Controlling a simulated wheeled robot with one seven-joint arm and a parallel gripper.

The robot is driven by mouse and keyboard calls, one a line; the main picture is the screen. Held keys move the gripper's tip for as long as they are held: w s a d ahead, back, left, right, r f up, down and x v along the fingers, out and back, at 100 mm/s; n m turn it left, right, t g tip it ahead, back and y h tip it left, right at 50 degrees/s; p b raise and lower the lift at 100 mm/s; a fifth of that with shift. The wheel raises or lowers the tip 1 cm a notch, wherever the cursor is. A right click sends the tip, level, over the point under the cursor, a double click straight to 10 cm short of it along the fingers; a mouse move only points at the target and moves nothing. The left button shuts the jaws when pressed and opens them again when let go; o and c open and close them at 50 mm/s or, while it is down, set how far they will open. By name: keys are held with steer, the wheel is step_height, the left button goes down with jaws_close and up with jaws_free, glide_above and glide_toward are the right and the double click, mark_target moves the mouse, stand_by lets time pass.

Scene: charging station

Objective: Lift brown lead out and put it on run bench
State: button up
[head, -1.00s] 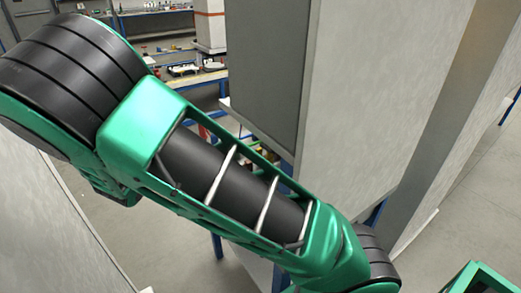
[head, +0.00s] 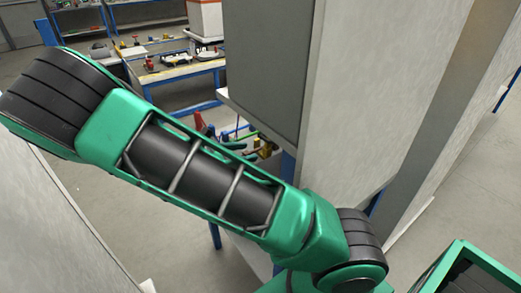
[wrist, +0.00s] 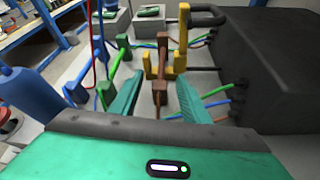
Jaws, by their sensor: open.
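The brown lead (wrist: 162,63) stands upright in the middle of the wrist view, with a brown block (wrist: 159,92) on its near side. A yellow forked piece (wrist: 181,52) stands right beside and behind it. My gripper (wrist: 157,84) is open, with its two green fingers on either side of the brown block and nothing held. I cannot tell whether a finger touches it. In the head view my arm hides the gripper and the lead. I cannot tell which surface is the run bench.
A large black box (wrist: 265,65) fills the right of the wrist view, with green and blue cables at its side. Green (wrist: 112,70) and blue leads stand close on the left. In the head view a tall grey cabinet (head: 385,100) stands beside my arm; a cluttered workbench (head: 180,72) is behind.

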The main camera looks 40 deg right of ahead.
mark_target(261, 149)
steer(key=shift+x, duration=1.2)
jaws_close()
steer(key=shift+r, duration=0.15)
